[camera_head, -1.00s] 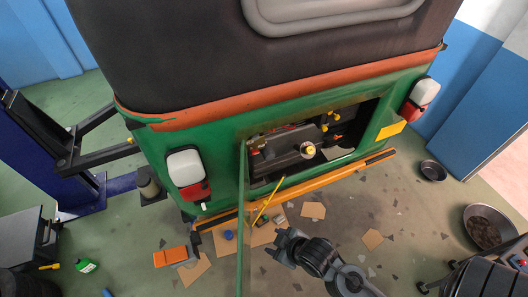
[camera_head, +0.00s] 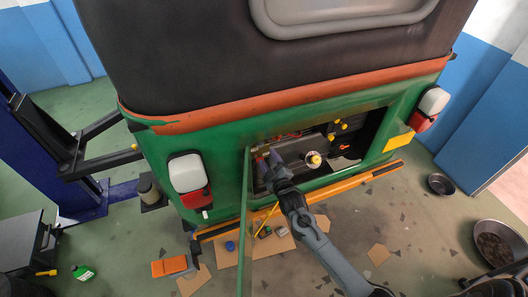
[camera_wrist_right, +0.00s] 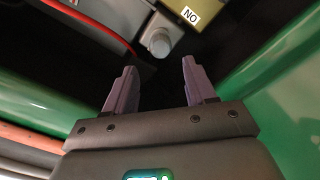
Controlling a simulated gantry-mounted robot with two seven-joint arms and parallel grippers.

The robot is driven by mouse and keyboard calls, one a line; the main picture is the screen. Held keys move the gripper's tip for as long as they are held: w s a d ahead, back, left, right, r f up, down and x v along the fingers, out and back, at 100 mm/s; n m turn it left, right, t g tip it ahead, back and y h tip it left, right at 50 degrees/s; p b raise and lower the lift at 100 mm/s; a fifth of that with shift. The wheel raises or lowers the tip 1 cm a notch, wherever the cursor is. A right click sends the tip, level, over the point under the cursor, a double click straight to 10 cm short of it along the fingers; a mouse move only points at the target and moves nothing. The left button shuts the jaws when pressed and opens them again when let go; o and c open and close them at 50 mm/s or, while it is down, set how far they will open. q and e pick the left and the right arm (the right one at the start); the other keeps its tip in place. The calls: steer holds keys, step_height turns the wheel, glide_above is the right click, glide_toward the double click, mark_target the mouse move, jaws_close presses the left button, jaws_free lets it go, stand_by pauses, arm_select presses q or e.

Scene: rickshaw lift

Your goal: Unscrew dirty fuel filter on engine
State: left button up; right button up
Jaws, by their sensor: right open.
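The engine bay (camera_head: 300,183) is open at the back of the green rickshaw (camera_head: 225,145). My right gripper (camera_head: 268,155) reaches into the left side of the bay, fingers open and empty. In the right wrist view the open fingers (camera_wrist_right: 155,85) point at a short grey-white cylinder (camera_wrist_right: 159,42) beyond their tips, apart from them. It may be the fuel filter, but I cannot tell for sure. In the head view a round white part with a yellow centre (camera_head: 313,159) sits to the right of the gripper. My left gripper is not in view.
The orange bumper (camera_head: 345,188) runs below the bay. Cardboard and small items lie on the floor.

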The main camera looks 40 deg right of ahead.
mark_target(261, 146)
steer(key=b+x, duration=0.2)
steer(key=x, duration=0.1)
steer(key=b+x, duration=0.6)
steer(key=shift+w+d+f, duration=0.15)
steer(key=shift+w+f, duration=0.1)
steer(key=shift+f, duration=0.05)
steer(key=shift+r+m, duration=0.1)
steer(key=shift+m, duration=1)
steer(key=shift+r+m+b, duration=0.1)
steer(key=shift+m+b, duration=0.2)
steer(key=shift+m, duration=0.8)
steer(key=shift+r+m+p, duration=0.1)
steer(key=shift+m+p, duration=0.3)
steer(key=shift+m, duration=0.6)
steer(key=shift+s+m, duration=0.1)
steer(key=shift+m, duration=0.7)
steer(key=m, duration=0.3)
steer(key=shift+p, duration=0.35)
steer(key=m, duration=0.4)
